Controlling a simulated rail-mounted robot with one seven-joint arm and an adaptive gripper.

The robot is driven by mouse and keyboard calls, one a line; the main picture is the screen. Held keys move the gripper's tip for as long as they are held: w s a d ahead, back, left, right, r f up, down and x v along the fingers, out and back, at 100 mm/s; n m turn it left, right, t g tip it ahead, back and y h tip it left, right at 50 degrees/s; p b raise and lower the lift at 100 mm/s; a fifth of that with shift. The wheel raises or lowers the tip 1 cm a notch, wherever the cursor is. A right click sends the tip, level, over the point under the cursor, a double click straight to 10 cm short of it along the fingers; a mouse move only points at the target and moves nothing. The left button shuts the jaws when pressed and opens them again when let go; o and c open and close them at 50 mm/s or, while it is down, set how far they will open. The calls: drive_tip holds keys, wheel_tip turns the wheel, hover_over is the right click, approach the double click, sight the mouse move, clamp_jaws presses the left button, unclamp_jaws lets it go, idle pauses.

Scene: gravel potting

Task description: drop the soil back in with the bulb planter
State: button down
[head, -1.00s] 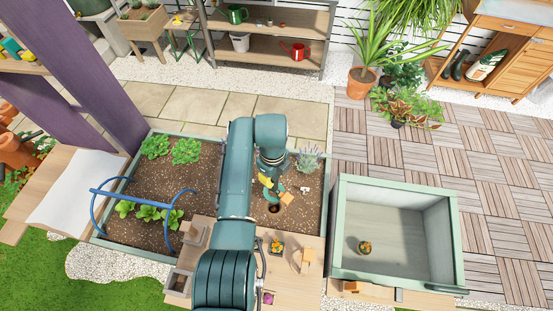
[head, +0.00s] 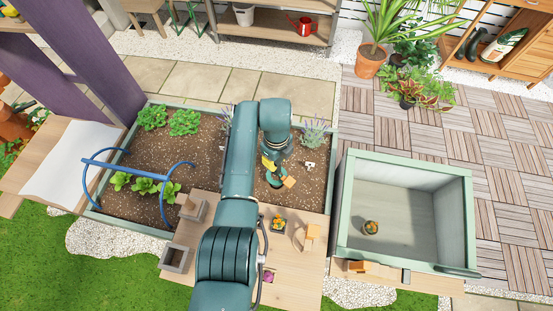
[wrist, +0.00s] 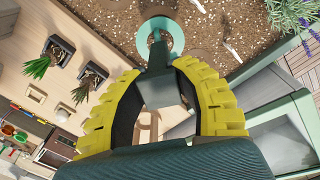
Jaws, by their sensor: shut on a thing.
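My gripper (head: 268,161) is over the right part of the soil bed (head: 225,160). Its yellow fingers, also seen in the wrist view (wrist: 158,88), are shut on the dark upper part of the bulb planter (head: 276,181). The planter has a teal round body, which shows in the wrist view (wrist: 174,40), and a wooden handle end pokes out on the right in the head view. The planter is over or at the soil. I cannot tell whether it touches the soil, or whether soil is inside it.
A small white marker (head: 309,166) and lavender (head: 314,131) are close on the right. A blue hoop (head: 140,165) stands at the left. The wooden table (head: 235,205) in front holds a potted orange flower (head: 278,224). A green-rimmed box (head: 455,210) stands to the right.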

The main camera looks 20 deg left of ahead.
drive_tip(key=shift+f+b, duration=2.65)
drive_tip(key=shift+f, duration=0.55)
drive_tip(key=c, duration=0.7)
unclamp_jaws()
wheel_tip(320, 180, up, 12)
drive_tip(key=shift+r, duration=0.1)
drive_tip(key=shift+d, duration=0.1)
